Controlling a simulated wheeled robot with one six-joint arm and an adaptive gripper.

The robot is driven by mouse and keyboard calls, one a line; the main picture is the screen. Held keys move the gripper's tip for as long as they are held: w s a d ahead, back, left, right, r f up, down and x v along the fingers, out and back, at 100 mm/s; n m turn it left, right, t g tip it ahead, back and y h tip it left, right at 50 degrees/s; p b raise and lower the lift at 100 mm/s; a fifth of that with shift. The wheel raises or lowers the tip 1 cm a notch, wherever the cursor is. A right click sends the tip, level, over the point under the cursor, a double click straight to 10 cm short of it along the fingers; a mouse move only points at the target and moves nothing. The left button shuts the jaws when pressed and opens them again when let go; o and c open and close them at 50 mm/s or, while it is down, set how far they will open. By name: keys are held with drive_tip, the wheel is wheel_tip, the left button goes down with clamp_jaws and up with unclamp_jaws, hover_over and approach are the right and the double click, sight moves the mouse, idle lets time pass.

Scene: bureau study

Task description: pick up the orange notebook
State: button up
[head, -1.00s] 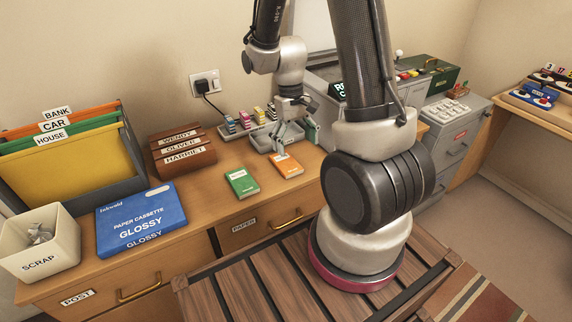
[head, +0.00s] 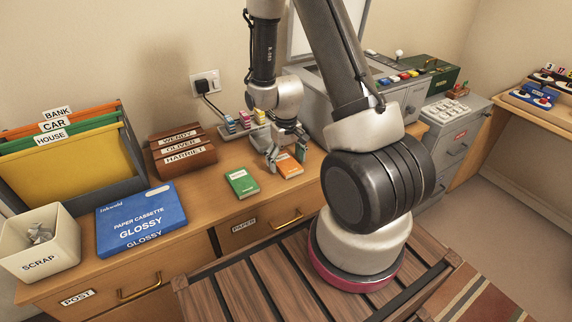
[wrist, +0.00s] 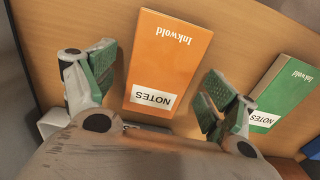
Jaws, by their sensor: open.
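The orange notebook (head: 288,166) lies flat on the wooden desk, to the right of a green notebook (head: 241,182). In the wrist view the orange notebook (wrist: 169,64) shows a "NOTES" label at its near end. My gripper (head: 286,158) is above it, pointing down. In the wrist view my gripper (wrist: 153,88) is open, with one green-padded finger on each side of the orange notebook's near end and a gap on both sides. The green notebook (wrist: 288,92) lies outside the right finger. Nothing is held.
A grey tray with small coloured items (head: 236,131) stands behind the notebooks. A grey machine with buttons (head: 400,90) stands at the right. Bare desk lies in front of the notebooks.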

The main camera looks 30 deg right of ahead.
drive_tip(key=c, duration=1.1)
